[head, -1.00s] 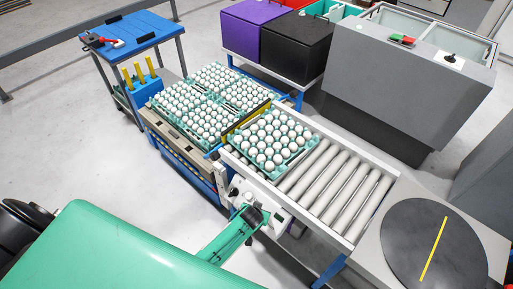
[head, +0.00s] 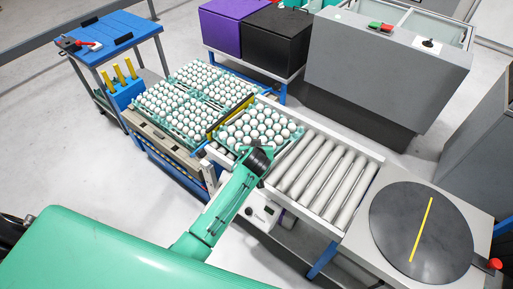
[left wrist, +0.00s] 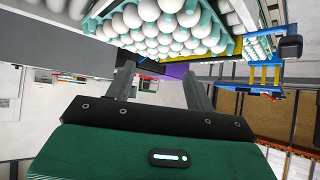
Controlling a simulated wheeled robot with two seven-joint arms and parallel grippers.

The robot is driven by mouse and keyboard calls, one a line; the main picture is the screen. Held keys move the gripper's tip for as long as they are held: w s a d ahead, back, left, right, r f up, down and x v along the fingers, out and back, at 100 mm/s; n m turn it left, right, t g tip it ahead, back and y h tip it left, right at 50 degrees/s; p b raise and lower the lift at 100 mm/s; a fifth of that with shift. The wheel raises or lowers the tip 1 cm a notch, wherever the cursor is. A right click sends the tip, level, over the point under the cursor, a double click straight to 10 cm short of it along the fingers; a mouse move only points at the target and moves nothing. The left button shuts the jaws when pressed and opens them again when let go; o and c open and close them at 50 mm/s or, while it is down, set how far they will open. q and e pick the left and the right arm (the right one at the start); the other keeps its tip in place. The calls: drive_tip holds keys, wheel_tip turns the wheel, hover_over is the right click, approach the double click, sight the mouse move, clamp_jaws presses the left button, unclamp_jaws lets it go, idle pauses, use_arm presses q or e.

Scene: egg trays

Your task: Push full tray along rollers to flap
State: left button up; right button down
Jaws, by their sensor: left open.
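The full teal tray of white eggs (head: 222,141) lies at the left end of the roller conveyor (head: 326,172). In the left wrist view the tray's teal edge (left wrist: 230,45) shows above the fingers. My left gripper (head: 262,158) is at the tray's near right corner, and its fingers are mostly hidden in the head view. In the left wrist view my left gripper (left wrist: 160,82) is open, with nothing between its two fingers. I cannot tell whether it touches the tray. I cannot make out the flap for certain. My right gripper is not in view.
Rollers right of the tray are bare. A dark turntable (head: 421,232) with a yellow line stands at the right end. More egg trays (head: 160,121) sit to the left, past a yellow bar (head: 236,112). A grey machine (head: 385,70) stands behind.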

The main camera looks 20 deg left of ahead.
use_arm(q)
drive_tip(key=f+b, duration=0.3)
drive_tip(key=f, duration=0.1)
drive_tip(key=f+b, duration=0.4)
drive_tip(key=f, duration=0.1)
drive_tip(key=f+b, duration=0.3)
drive_tip(key=f, duration=0.1)
drive_tip(key=shift+w+f+b, duration=0.15)
drive_tip(key=shift+w+b, duration=0.25)
drive_tip(key=shift+f, duration=0.25)
drive_tip(key=shift+s+f, duration=0.1)
drive_tip(key=shift+f, duration=0.1)
drive_tip(key=shift+s+d+f+p, duration=0.1)
drive_tip(key=shift+s+d+p, duration=0.15)
drive_tip(key=shift+s, duration=0.6)
drive_tip(key=shift+s+d+r+p, duration=0.15)
drive_tip(key=shift+s+p, duration=0.2)
drive_tip(key=shift+s, duration=0.55)
drive_tip(key=shift+s+d+f+p, duration=0.2)
drive_tip(key=shift+s+p, duration=0.1)
drive_tip(key=shift+s, duration=0.55)
wheel_tip(320, 180, up, 13)
drive_tip(key=p, duration=1)
drive_tip(key=shift+w+f, duration=0.2)
drive_tip(key=shift+w, duration=0.1)
